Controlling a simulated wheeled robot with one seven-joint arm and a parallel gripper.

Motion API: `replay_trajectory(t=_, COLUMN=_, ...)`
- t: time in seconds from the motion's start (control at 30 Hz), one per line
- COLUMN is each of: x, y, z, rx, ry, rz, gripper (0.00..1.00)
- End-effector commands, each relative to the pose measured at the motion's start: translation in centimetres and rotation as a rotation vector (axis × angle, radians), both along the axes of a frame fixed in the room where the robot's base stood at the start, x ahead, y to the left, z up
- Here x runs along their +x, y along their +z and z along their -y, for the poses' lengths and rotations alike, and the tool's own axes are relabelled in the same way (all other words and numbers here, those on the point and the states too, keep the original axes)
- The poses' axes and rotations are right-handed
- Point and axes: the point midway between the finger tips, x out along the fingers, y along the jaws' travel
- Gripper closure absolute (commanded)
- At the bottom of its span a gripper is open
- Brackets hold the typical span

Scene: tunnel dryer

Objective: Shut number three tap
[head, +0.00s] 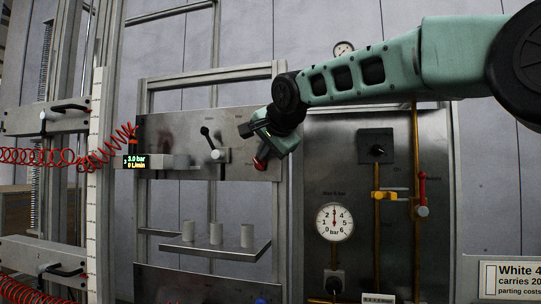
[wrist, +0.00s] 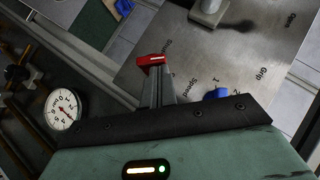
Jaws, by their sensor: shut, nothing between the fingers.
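My gripper (head: 262,155) is shut and empty, in front of the right side of the upper steel panel (head: 180,125). A red piece (wrist: 150,60) shows at its fingertips in the wrist view; I cannot tell whether it is part of the fingers or of the panel. No readable number marks which tap is number three. My gripper is apart from these taps.
A dial gauge (head: 334,221) reads near 3 bar; a gauge also shows in the wrist view (wrist: 63,110). A display (head: 134,161) reads 3.0 bar, 0 L/min. Several pale cylinders (head: 216,233) stand on a shelf. Red coiled hoses (head: 45,156) hang left. A blue part (wrist: 217,94) lies near the fingers.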

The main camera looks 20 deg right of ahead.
Motion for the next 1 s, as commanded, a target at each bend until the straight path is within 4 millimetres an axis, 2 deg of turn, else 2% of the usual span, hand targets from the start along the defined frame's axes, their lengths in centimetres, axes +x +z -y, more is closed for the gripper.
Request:
replay_trajectory(t=0.03, x=0.2, y=0.5, z=-0.4, rx=-0.033, ry=0.004, rz=-0.025, gripper=1.00)
replay_trajectory(t=0.27, x=0.4, y=0.1, z=-0.6, rx=-0.062, ry=0.001, rz=-0.044, gripper=1.00)
replay_trajectory(t=0.47, x=0.9, y=1.1, z=-1.3, rx=-0.142, ry=0.003, rz=-0.105, gripper=1.00)
replay_trajectory(t=0.6, x=1.1, y=0.4, z=-1.6, rx=-0.171, ry=0.001, rz=-0.124, gripper=1.00)
replay_trajectory(t=1.0, x=1.6, y=0.3, z=-2.3, rx=-0.169, ry=0.001, rz=-0.122, gripper=1.00)
